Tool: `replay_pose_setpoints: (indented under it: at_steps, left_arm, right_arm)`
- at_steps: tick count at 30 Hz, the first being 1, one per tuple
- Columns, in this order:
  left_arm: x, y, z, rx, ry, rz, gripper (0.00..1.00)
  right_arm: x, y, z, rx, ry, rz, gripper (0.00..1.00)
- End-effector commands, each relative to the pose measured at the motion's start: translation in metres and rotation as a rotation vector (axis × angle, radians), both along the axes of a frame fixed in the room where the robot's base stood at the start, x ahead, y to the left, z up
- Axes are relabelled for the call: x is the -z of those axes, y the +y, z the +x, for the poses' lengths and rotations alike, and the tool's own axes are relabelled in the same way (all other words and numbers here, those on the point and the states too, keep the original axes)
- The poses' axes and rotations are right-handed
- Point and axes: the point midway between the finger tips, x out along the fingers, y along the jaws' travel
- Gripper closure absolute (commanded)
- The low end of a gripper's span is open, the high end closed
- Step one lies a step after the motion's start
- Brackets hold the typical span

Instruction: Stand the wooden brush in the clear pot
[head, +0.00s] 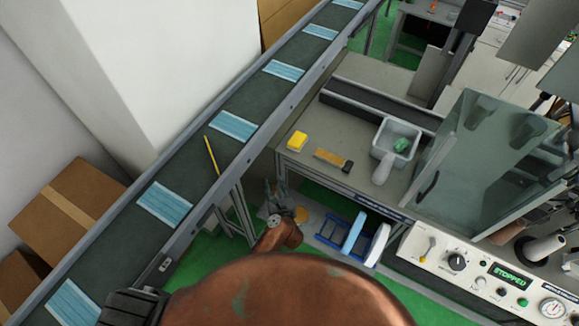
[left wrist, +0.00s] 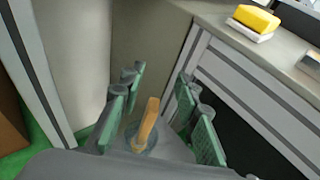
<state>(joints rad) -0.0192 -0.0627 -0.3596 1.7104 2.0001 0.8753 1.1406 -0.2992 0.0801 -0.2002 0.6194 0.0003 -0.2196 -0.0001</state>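My left gripper (head: 272,193) is low beside the near left end of the bench. In the left wrist view its green fingers (left wrist: 158,112) are spread apart. An orange-tan wooden handle (left wrist: 149,120), apparently the brush, stands nearly upright between them with a gap on each side. A clear round shape (left wrist: 133,142), apparently the pot, shows around its foot; the bottom is unclear. In the head view a small orange-yellow thing (head: 301,214) shows right of the fingers, perhaps the same handle. A tan block with a dark end (head: 330,157) lies on the bench. My right gripper is out of view.
A yellow sponge (head: 297,141) and a white tray (head: 414,131) with a green thing are on the bench (head: 365,105). The lower shelf holds blue and white rolls (head: 353,233). A conveyor (head: 195,165) with blue masks runs along the left. A control panel (head: 480,275) stands at right.

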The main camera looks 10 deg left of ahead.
Motion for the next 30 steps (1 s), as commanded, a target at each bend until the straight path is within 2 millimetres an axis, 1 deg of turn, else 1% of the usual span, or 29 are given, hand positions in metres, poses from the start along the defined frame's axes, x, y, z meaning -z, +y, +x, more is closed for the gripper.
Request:
replay_pose_setpoints:
  at_steps: [1,3,12,18,19,21,30]
  left_arm:
    - [-0.019,0.0,0.001,0.001,-0.005,0.002,0.7]
    - [-0.033,0.0,0.001,0.0,-0.005,0.002,0.7]
    - [-0.076,0.0,0.0,0.0,-0.001,0.0,0.7]
    - [-0.101,0.0,0.001,0.001,-0.002,0.0,0.7]
    - [-0.103,-0.002,0.002,0.004,-0.006,-0.004,0.7]
    - [-0.111,-0.006,0.002,0.016,-0.003,-0.009,0.7]
    - [-0.159,-0.028,-0.006,0.096,0.011,-0.027,0.7]
  right_arm:
    - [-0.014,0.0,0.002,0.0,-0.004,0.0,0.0]
    - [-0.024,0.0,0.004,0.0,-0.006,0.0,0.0]
    - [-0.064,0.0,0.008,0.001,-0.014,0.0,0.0]
    - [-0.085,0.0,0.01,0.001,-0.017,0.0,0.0]
    - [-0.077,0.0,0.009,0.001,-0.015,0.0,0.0]
    - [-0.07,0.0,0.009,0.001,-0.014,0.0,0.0]
    - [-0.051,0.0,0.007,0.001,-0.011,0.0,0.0]
